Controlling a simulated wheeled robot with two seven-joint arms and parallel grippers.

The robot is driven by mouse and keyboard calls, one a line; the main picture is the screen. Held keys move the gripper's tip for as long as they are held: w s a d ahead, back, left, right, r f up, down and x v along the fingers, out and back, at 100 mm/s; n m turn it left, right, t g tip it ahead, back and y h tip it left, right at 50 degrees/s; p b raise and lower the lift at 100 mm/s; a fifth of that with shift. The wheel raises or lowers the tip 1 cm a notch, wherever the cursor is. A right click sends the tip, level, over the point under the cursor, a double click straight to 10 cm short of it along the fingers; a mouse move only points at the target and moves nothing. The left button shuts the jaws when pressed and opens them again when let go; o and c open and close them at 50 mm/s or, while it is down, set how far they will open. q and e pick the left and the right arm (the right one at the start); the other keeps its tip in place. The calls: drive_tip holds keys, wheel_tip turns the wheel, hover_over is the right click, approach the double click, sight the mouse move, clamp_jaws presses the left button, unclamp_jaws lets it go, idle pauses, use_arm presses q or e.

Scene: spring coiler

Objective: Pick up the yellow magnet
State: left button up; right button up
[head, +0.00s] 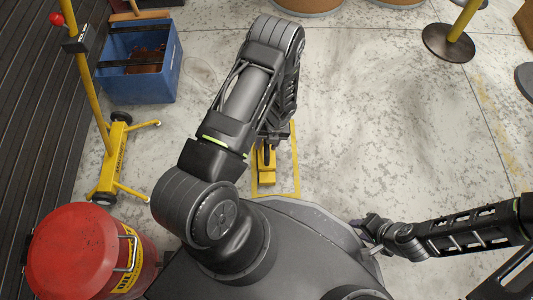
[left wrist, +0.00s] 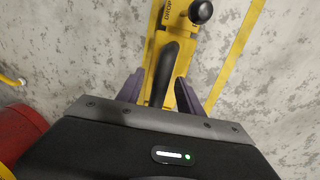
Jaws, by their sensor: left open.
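The yellow magnet (head: 267,178) stands on the floor inside a yellow outlined square, partly hidden by my left arm in the head view. In the left wrist view the yellow magnet (left wrist: 189,38) shows a black handle (left wrist: 165,68) and a round black knob (left wrist: 201,11). My left gripper (left wrist: 159,78) is open, with its two purple-grey fingers on either side of the black handle in that view. Whether they touch it I cannot tell. In the head view my left arm hides most of this gripper. My right gripper (head: 371,226) is at the lower right, its fingers unclear.
A red oil can (head: 75,250) stands at the lower left. A yellow wheeled stand (head: 110,160) and a blue bin (head: 140,85) are at the left. A yellow post on a round base (head: 448,43) stands at the upper right. The floor right of the magnet is clear.

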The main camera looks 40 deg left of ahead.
use_arm(q)
drive_tip(key=shift+c, duration=0.5)
clamp_jaws()
drive_tip(key=shift+r, duration=0.1)
idle(1.1)
